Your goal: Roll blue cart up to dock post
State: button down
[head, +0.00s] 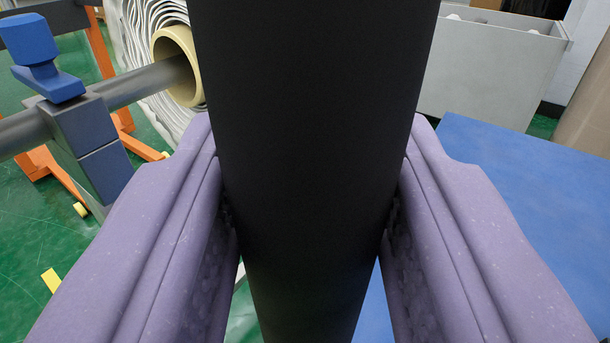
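My gripper (312,185) has two purple fingers, one on each side of a thick black bar (315,90). Both inner pads press against the bar, and nothing else is between them. The bar runs from the top edge down through the middle of the view. A flat blue surface, seemingly the blue cart's deck (530,205), lies on the right and shows again below the fingers. The bar looks like the cart's handle, but the join is not visible. I cannot make out a dock post; the bar and fingers hide much of the middle.
At left, a grey shaft (145,85) with a block and blue knob (45,55) carries a white wrapped roll (140,35) on an orange stand (120,110). A grey bin (490,65) stands behind the deck, a brown cylinder (590,105) at far right. Green floor (30,250) shows at left.

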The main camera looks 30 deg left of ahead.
jog(key=shift+s+d, duration=0.1)
jog(key=shift+d, duration=1.9)
jog(key=c, duration=0.8)
grip_release()
jog(key=shift+d, duration=0.25)
jog(key=shift+a, duration=0.1)
jog(key=p+v, duration=0.2)
jog(key=v, duration=0.5)
jog(key=shift+s+d, duration=0.25)
jog(key=shift+s, duration=0.1)
